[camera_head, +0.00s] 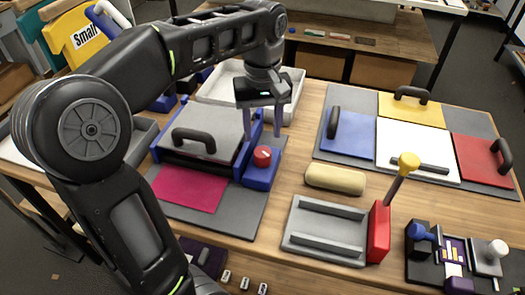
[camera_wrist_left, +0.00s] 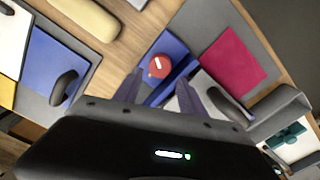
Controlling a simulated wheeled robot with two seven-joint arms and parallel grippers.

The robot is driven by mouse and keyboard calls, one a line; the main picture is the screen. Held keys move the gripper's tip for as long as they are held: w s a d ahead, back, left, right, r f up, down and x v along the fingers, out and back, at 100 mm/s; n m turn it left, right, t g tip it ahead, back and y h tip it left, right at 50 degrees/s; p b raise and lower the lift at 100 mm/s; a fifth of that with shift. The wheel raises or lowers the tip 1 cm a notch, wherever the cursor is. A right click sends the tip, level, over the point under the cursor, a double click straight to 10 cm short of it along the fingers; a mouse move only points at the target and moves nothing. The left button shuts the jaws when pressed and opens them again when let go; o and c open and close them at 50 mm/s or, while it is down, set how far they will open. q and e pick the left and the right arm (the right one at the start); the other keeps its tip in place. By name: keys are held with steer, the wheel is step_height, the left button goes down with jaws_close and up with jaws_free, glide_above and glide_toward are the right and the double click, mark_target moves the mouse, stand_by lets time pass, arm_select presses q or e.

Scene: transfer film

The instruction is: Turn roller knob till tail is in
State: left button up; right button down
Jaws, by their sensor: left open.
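The red roller knob (camera_head: 262,156) with a pale mark sits on a blue block at the right of the laminator-like roller unit (camera_head: 225,135), which has a grey lid and dark handle. A magenta film sheet (camera_head: 188,190) lies flat in front of the unit, its far edge at the unit's front. My left gripper (camera_head: 260,134) is open above the knob, fingers pointing down. In the left wrist view the knob (camera_wrist_left: 158,66) shows just beyond and between the open fingers (camera_wrist_left: 160,90), with no visible contact. The film (camera_wrist_left: 233,62) lies to its right. My right gripper is out of view.
A beige roll (camera_head: 335,179) and a grey tray (camera_head: 325,230) with a red lever post (camera_head: 379,230) stand to the right. Coloured panels with dark handles (camera_head: 418,142) lie at the back right. A white bin (camera_head: 215,90) stands behind the unit.

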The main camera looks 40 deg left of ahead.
mark_target(262, 151)
arm_select(q)
steer(key=shift+f+b, duration=0.95)
steer(key=shift+f, duration=3)
jaws_close()
